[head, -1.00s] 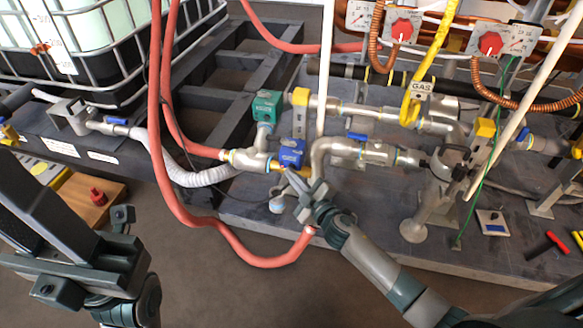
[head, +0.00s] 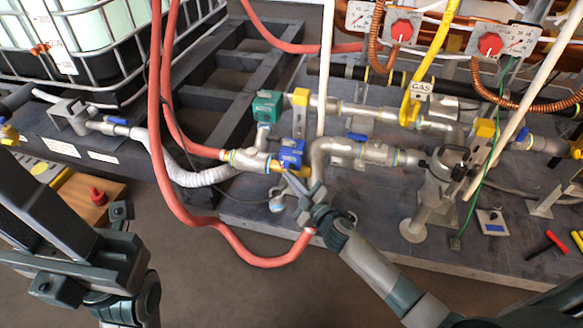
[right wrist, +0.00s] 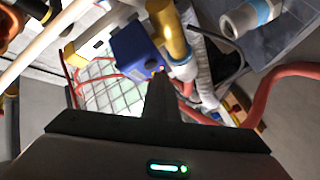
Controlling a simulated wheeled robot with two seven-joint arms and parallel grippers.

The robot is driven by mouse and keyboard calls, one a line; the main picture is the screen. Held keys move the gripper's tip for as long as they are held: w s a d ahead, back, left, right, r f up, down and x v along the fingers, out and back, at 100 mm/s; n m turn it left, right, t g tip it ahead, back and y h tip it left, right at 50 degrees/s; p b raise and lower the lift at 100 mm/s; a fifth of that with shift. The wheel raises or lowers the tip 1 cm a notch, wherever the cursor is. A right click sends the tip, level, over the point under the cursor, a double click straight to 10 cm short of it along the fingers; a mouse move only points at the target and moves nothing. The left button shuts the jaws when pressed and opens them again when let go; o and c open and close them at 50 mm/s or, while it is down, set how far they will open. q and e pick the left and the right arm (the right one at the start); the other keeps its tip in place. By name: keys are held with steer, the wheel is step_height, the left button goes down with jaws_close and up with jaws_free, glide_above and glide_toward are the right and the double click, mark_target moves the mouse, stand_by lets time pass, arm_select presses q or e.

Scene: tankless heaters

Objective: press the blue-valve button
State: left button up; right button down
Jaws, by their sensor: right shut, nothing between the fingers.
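The blue valve box (head: 291,152) sits on the pipework in the middle of the head view, beside a brass fitting. It also shows in the right wrist view (right wrist: 133,49), where a small reddish-orange button (right wrist: 159,70) shows at its lower right edge. My right gripper (head: 289,177) is shut and empty, with its tips just below the blue box. In the right wrist view its dark fingertips (right wrist: 160,78) overlap the button's edge; I cannot tell whether they touch it. My left gripper (head: 82,265) is at the lower left, away from the valve; its jaw opening is unclear.
A green valve box (head: 267,106) stands just behind and left of the blue one. A red hose (head: 200,220) loops down left of my right gripper. A yellow gas pipe (head: 412,100) and red dials (head: 402,30) are at the upper right.

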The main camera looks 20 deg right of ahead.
steer(key=shift+s, duration=0.1)
steer(key=s+a, duration=0.1)
steer(key=s, duration=0.1)
steer(key=s+a+p, duration=0.1)
steer(key=s+a, duration=0.1)
steer(key=shift+s+a, duration=0.2)
steer(key=shift+s, duration=0.2)
stand_by(0.4)
stand_by(0.6)
stand_by(0.7)
